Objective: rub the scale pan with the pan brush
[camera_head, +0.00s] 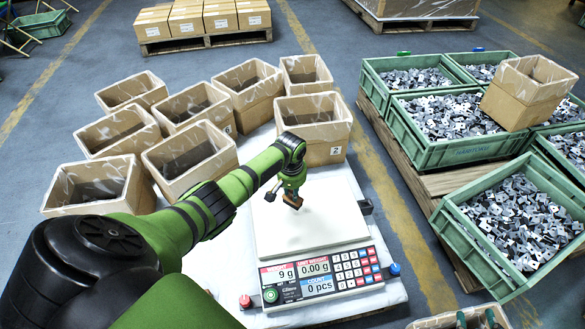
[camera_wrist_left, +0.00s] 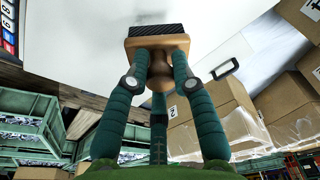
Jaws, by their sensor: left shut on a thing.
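My left gripper (camera_head: 291,190) is over the scale pan (camera_head: 325,215), a flat white plate on the counting scale. It is shut on the pan brush (camera_head: 294,201), a small wooden brush with dark bristles. In the left wrist view, the gripper's fingers (camera_wrist_left: 160,72) close around the brush's handle. The brush's wooden block and black bristles (camera_wrist_left: 156,31) show against the white pan (camera_wrist_left: 85,40). A faint shadow lies on the pan near the brush. I cannot tell for sure whether the bristles touch the pan. The scale display (camera_head: 300,277) reads 9 g.
The scale stands on a white table (camera_head: 215,265) with a red button (camera_head: 245,301) and a blue button (camera_head: 394,269) near its front. Open cartons (camera_head: 190,160) crowd behind and left. Green crates (camera_head: 450,150) of stamped parts stand on a pallet at right.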

